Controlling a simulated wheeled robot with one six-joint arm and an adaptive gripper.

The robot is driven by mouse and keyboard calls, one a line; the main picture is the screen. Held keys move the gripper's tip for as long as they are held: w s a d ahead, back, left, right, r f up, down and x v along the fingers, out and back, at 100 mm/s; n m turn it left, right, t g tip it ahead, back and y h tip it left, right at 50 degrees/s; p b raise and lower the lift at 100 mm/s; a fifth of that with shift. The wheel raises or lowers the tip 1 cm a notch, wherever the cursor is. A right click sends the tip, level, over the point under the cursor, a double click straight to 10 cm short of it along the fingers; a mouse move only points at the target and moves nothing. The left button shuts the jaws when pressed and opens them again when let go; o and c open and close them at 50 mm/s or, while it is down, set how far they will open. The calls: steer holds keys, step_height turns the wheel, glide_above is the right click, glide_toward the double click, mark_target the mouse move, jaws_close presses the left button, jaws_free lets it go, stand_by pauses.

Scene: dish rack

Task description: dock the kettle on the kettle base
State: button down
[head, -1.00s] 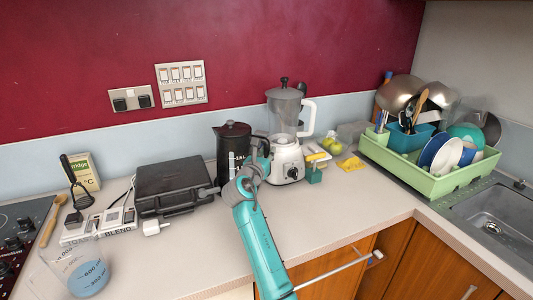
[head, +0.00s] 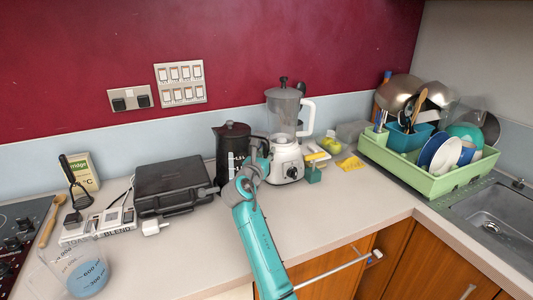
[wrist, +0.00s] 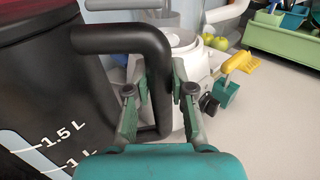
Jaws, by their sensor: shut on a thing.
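The black kettle (head: 231,150) stands upright at the back of the counter, between the black case and the blender. In the wrist view its dark body (wrist: 40,100) with white level marks fills the left side. My gripper (head: 257,160) is at the kettle's right side. In the wrist view my gripper (wrist: 160,95) is shut on the kettle's black handle (wrist: 150,45), with a finger on each side of its upright part. The kettle's underside is hidden by my arm and the case, so I cannot tell whether a kettle base is under it.
A white blender (head: 287,155) stands close to the right of the kettle. A black case (head: 172,183) lies to the left. A green dish rack (head: 435,184) full of dishes is at the right, beside the sink (head: 495,225). The front middle of the counter is clear.

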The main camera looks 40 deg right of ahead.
steer(key=shift+f, duration=0.5)
stand_by(0.4)
steer(key=c, duration=1.3)
jaws_free()
steer(key=shift+f, duration=0.25)
steer(key=shift+v, duration=5.5)
steer(key=shift+r, duration=0.1)
